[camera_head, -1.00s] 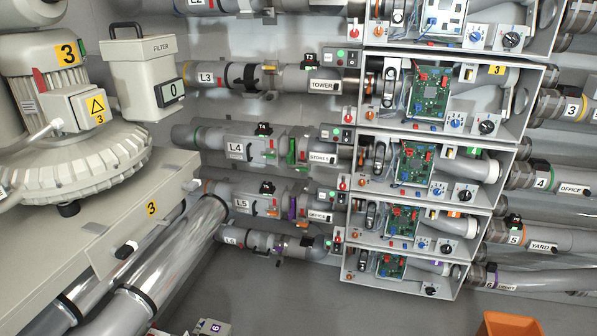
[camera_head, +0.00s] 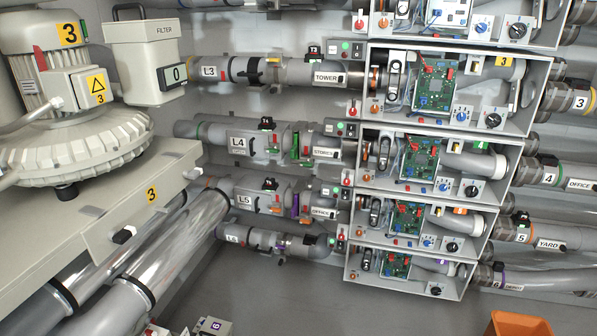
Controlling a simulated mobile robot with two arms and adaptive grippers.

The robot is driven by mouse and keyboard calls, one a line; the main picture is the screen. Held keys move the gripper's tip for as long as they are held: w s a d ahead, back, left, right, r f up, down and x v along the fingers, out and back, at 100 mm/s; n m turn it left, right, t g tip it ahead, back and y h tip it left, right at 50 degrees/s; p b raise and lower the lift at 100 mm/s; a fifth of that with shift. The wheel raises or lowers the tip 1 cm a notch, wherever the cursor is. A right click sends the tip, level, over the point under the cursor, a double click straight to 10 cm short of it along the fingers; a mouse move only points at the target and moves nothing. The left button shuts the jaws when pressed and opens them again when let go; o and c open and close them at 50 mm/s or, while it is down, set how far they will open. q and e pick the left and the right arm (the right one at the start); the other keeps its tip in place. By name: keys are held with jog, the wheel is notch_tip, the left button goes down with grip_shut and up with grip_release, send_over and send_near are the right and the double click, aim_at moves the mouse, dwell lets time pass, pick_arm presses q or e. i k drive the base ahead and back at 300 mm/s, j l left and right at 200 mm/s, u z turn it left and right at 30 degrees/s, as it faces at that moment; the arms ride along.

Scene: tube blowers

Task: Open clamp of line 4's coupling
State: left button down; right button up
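Line 4 is the grey pipe row with the L4 label (camera_head: 238,141) at the centre left. Along it are a black fitting (camera_head: 267,124), a small red lever (camera_head: 274,140) and upright green parts (camera_head: 295,145) beside the STORES label (camera_head: 325,153). The row meets an open-fronted box with a green circuit board (camera_head: 419,158). Neither gripper shows.
Similar rows lie above at L3 (camera_head: 209,72) and below at L5 (camera_head: 245,198). A blower marked 3 (camera_head: 70,150) and a filter housing (camera_head: 145,60) fill the left. An orange bin (camera_head: 520,325) stands at the bottom right. Bare grey floor (camera_head: 300,300) shows at the bottom middle.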

aim_at(303, 163)
jog(key=i+u, duration=0.25)
jog(key=u, duration=0.2)
jog(key=i+l+u, duration=0.25)
jog(key=u, duration=0.15)
